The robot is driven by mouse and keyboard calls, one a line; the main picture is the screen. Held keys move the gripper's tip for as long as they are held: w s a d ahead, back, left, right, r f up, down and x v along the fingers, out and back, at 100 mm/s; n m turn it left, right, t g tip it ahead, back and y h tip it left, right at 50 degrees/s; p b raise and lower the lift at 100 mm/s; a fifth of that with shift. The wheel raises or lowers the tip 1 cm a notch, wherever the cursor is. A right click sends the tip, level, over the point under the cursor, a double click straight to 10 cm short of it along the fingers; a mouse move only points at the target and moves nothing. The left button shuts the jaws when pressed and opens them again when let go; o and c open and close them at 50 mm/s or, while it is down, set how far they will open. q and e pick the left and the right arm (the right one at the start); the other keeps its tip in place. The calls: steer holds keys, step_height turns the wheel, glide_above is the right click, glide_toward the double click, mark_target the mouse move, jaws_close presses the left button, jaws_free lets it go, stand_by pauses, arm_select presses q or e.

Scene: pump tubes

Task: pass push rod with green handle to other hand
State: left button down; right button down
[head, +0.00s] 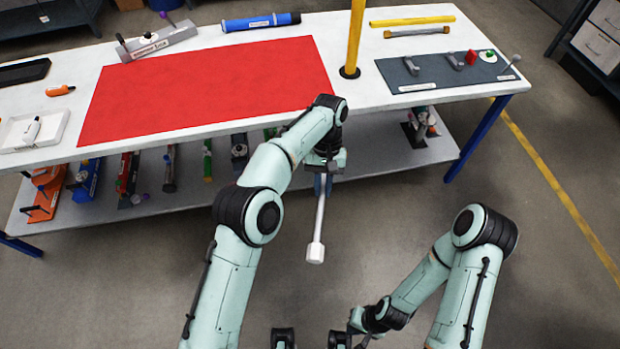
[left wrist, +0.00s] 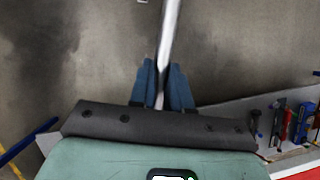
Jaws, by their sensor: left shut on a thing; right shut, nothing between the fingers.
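My left gripper (head: 322,184) is out in front of the table, its blue fingers shut on a silver push rod (head: 319,218) with a white cylindrical end. The rod points down and towards me in the head view, over the floor. No green handle shows on it; its other end is hidden by the gripper. In the left wrist view, the rod (left wrist: 170,32) runs up from between the blue fingers (left wrist: 162,88). My right gripper (head: 362,338) is low at the bottom edge, apart from the rod and holding nothing; its fingers barely show.
The white table (head: 220,47) stands ahead with a red mat (head: 210,85) and a yellow post (head: 355,35). A dark mat (head: 420,72) with small parts lies at the right. The lower shelf (head: 375,158) holds several tools. The floor between my arms is clear.

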arm_select(q)
steer(key=a+r+m+y, duration=0.1)
steer(key=a+r+m, duration=0.2)
steer(key=a+r, duration=0.6)
steer(key=w+d+f+m+t+y, duration=0.3)
steer(key=w+f+m, duration=0.2)
steer(key=f+m, duration=0.5)
steer(key=shift+d+f+m+t, duration=0.15)
steer(key=shift+f+m+t, duration=0.2)
steer(key=shift+m, duration=0.65)
steer(key=shift+r, duration=0.1)
